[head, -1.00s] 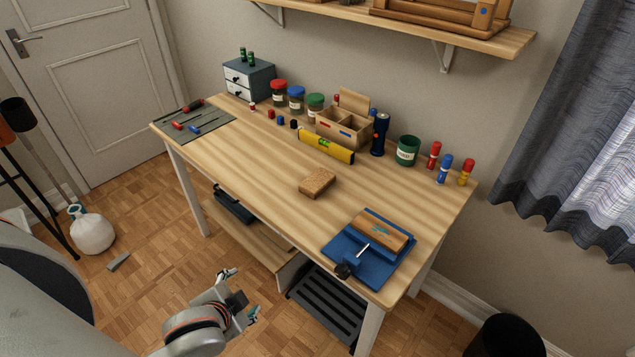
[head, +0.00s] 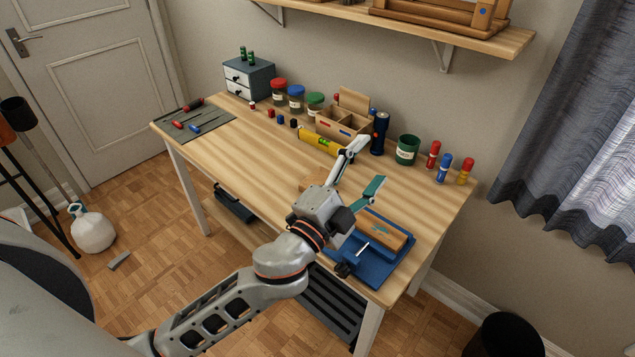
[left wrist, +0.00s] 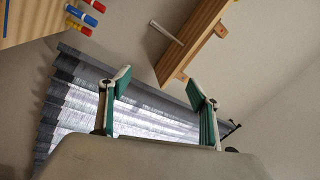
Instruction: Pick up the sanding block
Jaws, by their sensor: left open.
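The sanding block, a tan cork-like block (head: 312,178), lies on the desk (head: 250,160) near its middle front. My left gripper covers most of it in the head view. My left gripper (head: 369,162) is open and empty, with its fingers spread above the desk, to the right of the block in the picture. In the left wrist view the open fingers (left wrist: 158,85) have nothing between them, and the block does not show. My right gripper is not in view.
A yellow level (head: 318,142), a wooden box (head: 340,128), a dark blue flashlight (head: 379,135) and a green cup (head: 407,150) stand behind. The desk's left middle is clear.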

